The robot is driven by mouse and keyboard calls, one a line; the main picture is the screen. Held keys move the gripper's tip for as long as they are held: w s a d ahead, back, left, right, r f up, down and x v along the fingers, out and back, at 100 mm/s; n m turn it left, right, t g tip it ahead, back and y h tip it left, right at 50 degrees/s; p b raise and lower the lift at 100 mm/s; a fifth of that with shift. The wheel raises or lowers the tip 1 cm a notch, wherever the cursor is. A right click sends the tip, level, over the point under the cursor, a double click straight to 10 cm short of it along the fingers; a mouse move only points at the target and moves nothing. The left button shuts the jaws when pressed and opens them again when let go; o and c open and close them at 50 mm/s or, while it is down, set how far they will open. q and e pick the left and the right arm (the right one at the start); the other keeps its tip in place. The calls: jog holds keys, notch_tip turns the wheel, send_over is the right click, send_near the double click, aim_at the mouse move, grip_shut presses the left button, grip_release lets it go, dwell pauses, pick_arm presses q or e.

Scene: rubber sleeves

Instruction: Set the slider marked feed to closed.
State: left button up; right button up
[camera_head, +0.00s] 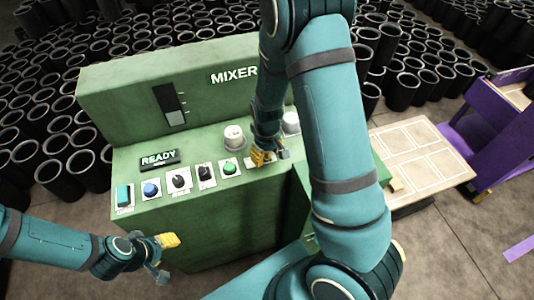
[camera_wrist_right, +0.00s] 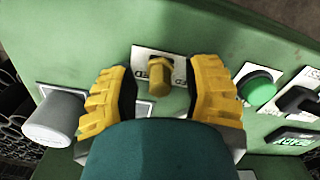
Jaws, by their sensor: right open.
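In the right wrist view a yellow knob (camera_wrist_right: 159,76) stands on a white plate (camera_wrist_right: 143,56) on the green panel. Only the letters "ED" show on the plate, so I cannot read whether it is the feed slider or where it is set. My right gripper (camera_wrist_right: 165,88) is open, with one yellow finger on each side of the knob. No clear grip on it shows. In the head view my right gripper (camera_head: 270,156) is low over the panel and hides most of that plate. My left gripper (camera_head: 164,257) is open and empty in front of the machine.
The green mixer (camera_head: 140,75) carries a READY display (camera_head: 160,160), a green button (camera_head: 229,167), a blue button (camera_head: 151,189), black knobs and a pale round cap (camera_head: 233,136). A table (camera_head: 425,150) stands at right. Black sleeves crowd the floor behind.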

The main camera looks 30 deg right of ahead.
aim_at(253, 164)
grip_shut()
jog(key=shift+w+a+p, duration=0.15)
jog(key=shift+w+a, duration=0.1)
jog(key=shift+a, duration=0.85)
jog(key=shift+w+a+p, duration=0.15)
jog(key=shift+w+a, duration=0.1)
jog(key=shift+a, duration=0.85)
jog(key=shift+d, duration=0.1)
grip_release()
jog(key=shift+w+a, duration=0.1)
jog(key=shift+a, duration=0.1)
jog(key=shift+d+r, duration=0.1)
notch_tip(253, 164, up, 12)
